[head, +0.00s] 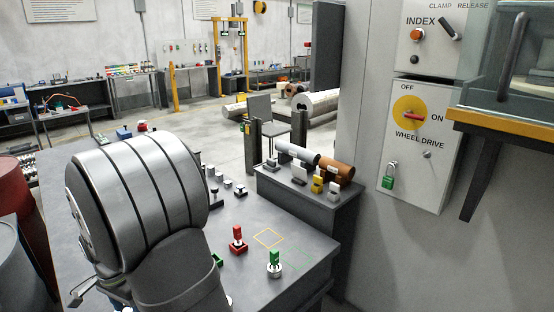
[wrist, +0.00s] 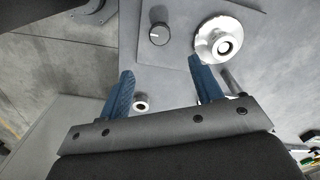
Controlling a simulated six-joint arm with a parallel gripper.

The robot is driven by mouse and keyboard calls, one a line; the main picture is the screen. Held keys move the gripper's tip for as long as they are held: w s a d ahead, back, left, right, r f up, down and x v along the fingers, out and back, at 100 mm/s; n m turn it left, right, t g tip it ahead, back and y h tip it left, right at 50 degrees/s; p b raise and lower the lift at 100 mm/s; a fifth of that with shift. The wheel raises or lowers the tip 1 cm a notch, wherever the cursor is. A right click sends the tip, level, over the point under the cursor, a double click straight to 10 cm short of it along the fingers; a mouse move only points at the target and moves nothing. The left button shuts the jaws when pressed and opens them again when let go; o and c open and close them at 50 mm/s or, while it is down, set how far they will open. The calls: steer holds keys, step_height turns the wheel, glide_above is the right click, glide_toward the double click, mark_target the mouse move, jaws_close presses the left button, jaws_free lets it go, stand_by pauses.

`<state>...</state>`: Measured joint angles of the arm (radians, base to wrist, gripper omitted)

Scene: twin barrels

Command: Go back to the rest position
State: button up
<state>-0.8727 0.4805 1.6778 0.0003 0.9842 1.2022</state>
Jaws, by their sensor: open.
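My gripper (wrist: 160,66) shows in the wrist view as two blue fingers standing well apart, with nothing visible held between them. A panel (wrist: 180,12) with a black knob (wrist: 159,34) and a round silver fitting (wrist: 218,40) lies ahead of the fingertips. A small pale ring-shaped part (wrist: 140,102) shows between the fingers; I cannot tell if anything touches it. In the head view my large grey arm fills the left front over the grey bench (head: 262,215), and I cannot make out the fingers clearly there.
A silver barrel (head: 297,153) and a copper barrel (head: 336,171) lie on a raised stand. A control panel (head: 420,150) with a green padlock (head: 388,181) is at right.

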step_height(320, 180, up, 4)
step_height(320, 180, down, 16)
steer(key=shift+f, duration=0.45)
steer(key=n, duration=0.4)
steer(key=shift+r, duration=0.1)
steer(key=n, duration=0.8)
steer(key=shift+a, duration=0.1)
steer(key=shift+n, duration=1.8)
steer(key=shift+o, duration=0.2)
